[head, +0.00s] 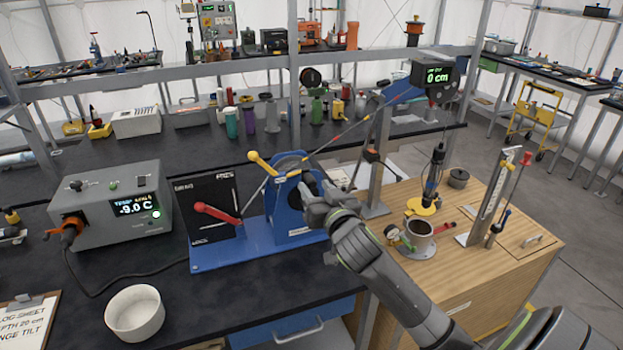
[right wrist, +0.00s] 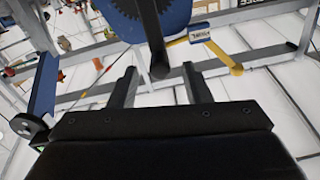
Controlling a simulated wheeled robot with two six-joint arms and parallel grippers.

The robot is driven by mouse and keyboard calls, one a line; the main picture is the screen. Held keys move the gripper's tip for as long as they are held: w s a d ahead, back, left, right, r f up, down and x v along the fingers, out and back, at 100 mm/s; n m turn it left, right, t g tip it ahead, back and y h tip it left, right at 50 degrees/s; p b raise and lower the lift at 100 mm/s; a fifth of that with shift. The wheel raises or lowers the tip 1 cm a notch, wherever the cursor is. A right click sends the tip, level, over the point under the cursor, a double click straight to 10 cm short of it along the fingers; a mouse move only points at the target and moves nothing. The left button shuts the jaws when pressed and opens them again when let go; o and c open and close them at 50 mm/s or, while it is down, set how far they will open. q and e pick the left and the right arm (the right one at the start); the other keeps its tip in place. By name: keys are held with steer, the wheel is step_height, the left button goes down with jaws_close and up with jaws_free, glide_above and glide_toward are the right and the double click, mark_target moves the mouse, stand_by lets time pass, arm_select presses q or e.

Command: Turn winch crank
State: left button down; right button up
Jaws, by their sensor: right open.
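The winch is a blue body (head: 287,206) on a blue base plate (head: 215,257) on the dark bench. A yellow ball-ended lever (head: 262,163) sticks out at its upper left, and a red lever (head: 215,213) sits before its black panel. My right gripper (head: 316,192) is open at the winch's right side and partly hides it. In the right wrist view a dark bar (right wrist: 156,40) in front of the blue toothed part points between my open fingers, apparently the crank; neither finger visibly touches it. The yellow lever (right wrist: 222,54) lies right of it. My left gripper is out of view.
A grey box reading -9.0 C (head: 112,208) and a white bowl (head: 135,312) stand left of the winch. A display reads 0 cm (head: 437,77) above. A line runs up from the winch.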

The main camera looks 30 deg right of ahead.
mark_target(313, 186)
steer(key=shift+x, duration=1.7)
jaws_close()
